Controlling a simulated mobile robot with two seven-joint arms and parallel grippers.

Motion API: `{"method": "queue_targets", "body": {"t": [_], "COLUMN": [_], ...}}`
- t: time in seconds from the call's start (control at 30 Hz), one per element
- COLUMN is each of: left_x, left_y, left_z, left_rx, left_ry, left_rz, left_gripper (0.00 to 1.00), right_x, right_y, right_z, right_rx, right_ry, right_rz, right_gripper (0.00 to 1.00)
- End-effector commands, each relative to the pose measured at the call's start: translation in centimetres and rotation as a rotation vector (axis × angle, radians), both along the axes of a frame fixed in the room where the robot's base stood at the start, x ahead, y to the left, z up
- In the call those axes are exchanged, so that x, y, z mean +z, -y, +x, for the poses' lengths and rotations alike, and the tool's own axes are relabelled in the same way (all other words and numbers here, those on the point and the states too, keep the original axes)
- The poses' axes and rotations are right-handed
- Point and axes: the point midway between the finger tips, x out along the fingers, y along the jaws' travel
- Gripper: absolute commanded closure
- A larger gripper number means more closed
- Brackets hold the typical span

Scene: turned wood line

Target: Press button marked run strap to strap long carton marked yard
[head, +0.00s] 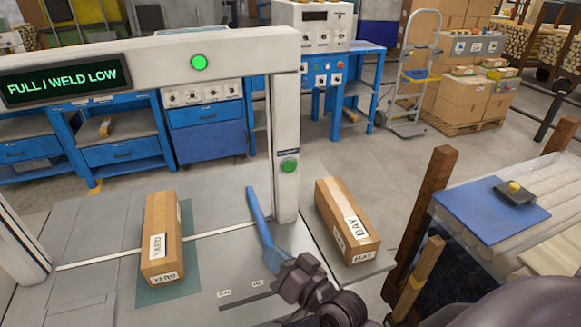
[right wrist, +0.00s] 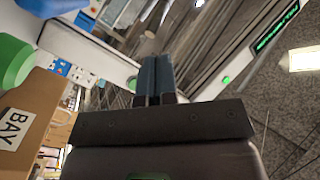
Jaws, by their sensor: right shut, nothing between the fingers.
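The long carton marked YARD (head: 161,240) lies on a teal patch of the machine bed, under the white arch (head: 285,110). A green button (head: 289,166) sits on the arch's right post; the small plate above it is too small to read. It is large at the left edge of the right wrist view (right wrist: 13,62). My right gripper (head: 251,191) points up over the bed, left of the post and apart from the button. Its fingers (right wrist: 155,72) are shut with nothing between them. My left gripper is out of view.
A carton marked BAY (head: 346,222) stands right of the post, close to my right arm. The arch carries a display reading FULL / WELD LOW (head: 60,80) and a lit green lamp (head: 198,62). A blue mat (head: 475,215) bears a small yellow-topped box at right.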

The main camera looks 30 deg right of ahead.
Motion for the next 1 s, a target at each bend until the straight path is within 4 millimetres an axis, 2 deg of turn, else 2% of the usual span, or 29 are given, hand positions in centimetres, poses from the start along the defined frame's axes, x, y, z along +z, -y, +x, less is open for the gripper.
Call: {"method": "queue_targets", "body": {"t": [0.03,0.2,0.4,0.57,0.7,1.0], "left_x": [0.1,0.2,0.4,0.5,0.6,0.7], "left_y": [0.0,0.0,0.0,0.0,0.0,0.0], "left_z": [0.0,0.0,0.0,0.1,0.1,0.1], "left_rx": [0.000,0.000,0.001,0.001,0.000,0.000], "left_ry": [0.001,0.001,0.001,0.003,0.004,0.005], "left_rz": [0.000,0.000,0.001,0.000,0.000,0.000], "left_gripper": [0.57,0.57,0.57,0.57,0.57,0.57], "right_x": [1.4,5.1,7.7,8.1,7.6,6.8], "right_y": [0.1,1.8,4.9,7.6,9.2,10.3], "right_z": [0.8,2.4,3.2,3.2,2.9,2.5], "right_rx": [-0.023,-0.133,-0.301,-0.459,-0.579,-0.680], "right_ry": [0.071,0.290,0.514,0.655,0.735,0.791], "right_rz": [0.073,0.331,0.633,0.848,0.976,1.069], "right_gripper": [1.00,1.00,1.00,1.00,1.00,1.00]}}
